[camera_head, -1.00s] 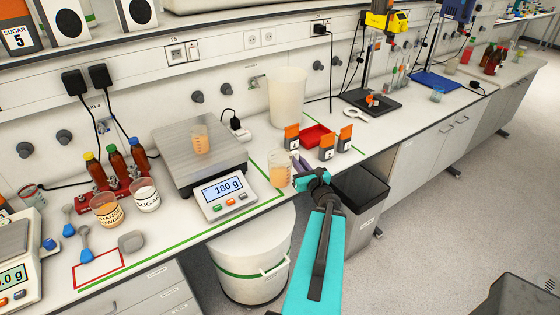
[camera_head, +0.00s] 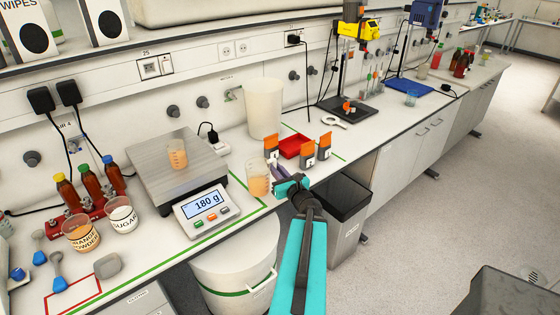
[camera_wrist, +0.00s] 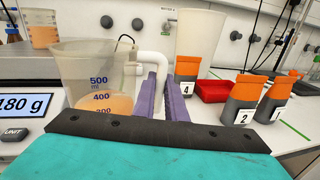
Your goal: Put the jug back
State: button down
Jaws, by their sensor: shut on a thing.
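The jug (camera_head: 258,180) is a clear graduated plastic jug with orange liquid in its lower part. It is upright at the bench's front, right of the scale. In the wrist view the jug (camera_wrist: 92,80) stands left of the fingers, and its white handle (camera_wrist: 152,60) runs between them. My gripper (camera_head: 277,172) has purple fingers, shut on the handle; they also show in the wrist view (camera_wrist: 167,78). The jug's base is hidden in the wrist view, and I cannot tell whether it touches the bench.
A scale (camera_head: 205,206) reading 180 g carries a small beaker (camera_head: 177,154) of orange liquid. A tall white container (camera_head: 264,107), a red tray (camera_head: 296,146) and several orange-capped numbered containers (camera_head: 324,146) stand behind and right. A grey bin (camera_head: 345,225) and white bucket (camera_head: 240,275) are below the bench edge.

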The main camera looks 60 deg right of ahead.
jog(key=shift+w+d+f+b, duration=0.3)
jog(key=shift+d+b, duration=0.3)
jog(key=shift+b, duration=2.75)
jog(key=b, duration=0.5)
jog(key=shift+d+r, duration=0.1)
jog(key=shift+d, duration=0.2)
jog(key=w+d, duration=0.5)
jog(key=d, duration=0.6)
jog(key=shift+w+d+f+p, duration=0.15)
jog(key=shift+w+f+p, duration=0.15)
jog(key=shift+f, duration=0.15)
jog(key=shift+d, duration=0.1)
jog(key=shift+w+d+f+b, duration=0.15)
jog(key=shift+f+b, duration=0.45)
jog(key=shift+f, duration=0.3)
jog(key=shift+d+f+b, duration=0.15)
jog(key=shift+f+b, duration=0.4)
jog(key=shift+f, duration=0.35)
jog(key=shift+f, duration=0.15)
jog(key=c, duration=1.8)
grip_release()
